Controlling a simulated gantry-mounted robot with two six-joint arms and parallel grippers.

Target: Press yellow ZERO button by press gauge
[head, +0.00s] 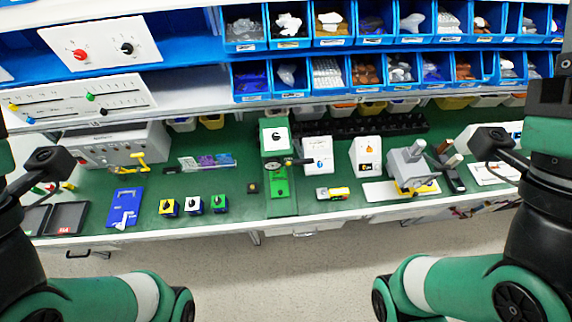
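A green press-like stand (276,165) with a white head and a dark knob stands at the middle of the green bench. A small dark round gauge (272,163) sits at its middle, with a thin dark part reaching right. A yellow ZERO button cannot be made out at this size. My two arms are at the left and right edges, both well away from the stand. The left gripper's fingers are outside the picture. Dark end parts of my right arm show at the right edge, but the finger opening is not clear.
White boxes with knobs (318,155) (366,157) stand right of the press. Three small switch blocks (193,205) and a blue plate (125,207) lie to its left. A grey device (407,168) is further right. Blue bins (391,42) fill the shelves above.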

